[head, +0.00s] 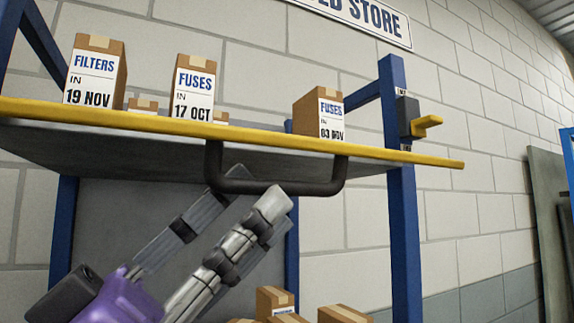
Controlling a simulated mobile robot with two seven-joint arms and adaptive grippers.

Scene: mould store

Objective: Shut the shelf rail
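The yellow shelf rail (400,156) runs along the front edge of the shelf, and its right end reaches past the right blue post. A dark U-shaped handle (310,188) hangs below it. A dark latch block (405,116) with a yellow lever (428,125) sits on the right post, above the rail. My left gripper (256,189), purple with grey fingers, is at the left part of the handle's lower bar. Its fingers are spread apart; one tip overlaps the bar. Whether they touch it I cannot tell. My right gripper is out of view.
On the shelf stand a FILTERS box (95,70), a FUSES box (195,88), another FUSES box (319,115) and small low boxes. Several cartons (275,300) lie below. The blue post (404,240) stands right; grey panels (550,230) lean at the wall.

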